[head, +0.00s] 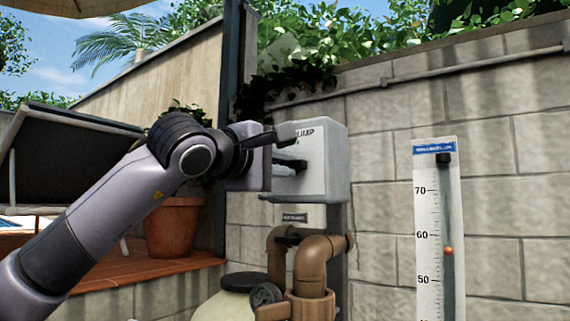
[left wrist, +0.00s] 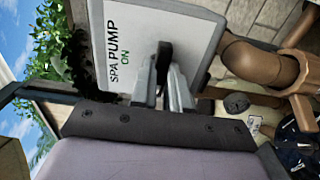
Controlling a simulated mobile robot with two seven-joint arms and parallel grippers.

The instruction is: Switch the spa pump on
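The spa pump switch box (head: 325,165) is a pale grey box on the block wall. Its label reads "SPA PUMP" with a green "ON" below in the left wrist view (left wrist: 200,40), where the picture is turned sideways. A black switch lever (left wrist: 164,58) stands out from the box face. My left gripper (head: 298,165) is at the front of the box. In the left wrist view its two grey fingers (left wrist: 165,88) lie close on either side of the lever and appear shut on it. The lever's base is partly hidden by the fingers. My right gripper is not in view.
Brown pipes (head: 313,262) and a pale tank (head: 232,300) stand below the box. A thermometer board (head: 437,230) hangs on the wall at right. A potted plant (head: 173,228) stands on the wooden deck at left, behind my left arm.

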